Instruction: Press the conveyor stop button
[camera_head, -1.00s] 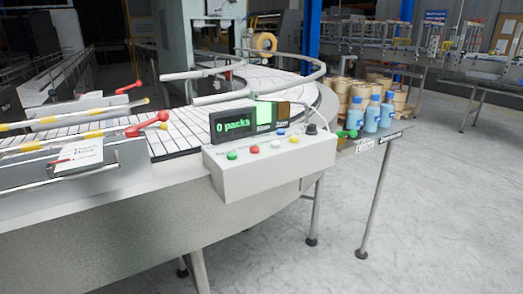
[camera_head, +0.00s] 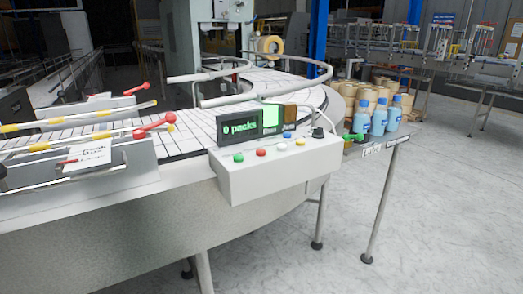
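A white control box (camera_head: 270,181) sits at the front edge of the conveyor, near the middle of the view. Its top carries a green button (camera_head: 238,157), a red button (camera_head: 262,154), a yellow button, a blue button and a dark knob (camera_head: 318,132). I cannot read button labels. Neither of my grippers is in view.
The white slat conveyor (camera_head: 185,126) curves behind the box, with metal guide rails (camera_head: 262,92). Red-handled levers (camera_head: 155,126) stand at the left. Blue bottles (camera_head: 378,116) and tan round containers (camera_head: 371,95) stand on a side table at the right. Grey floor (camera_head: 440,220) lies open at the right.

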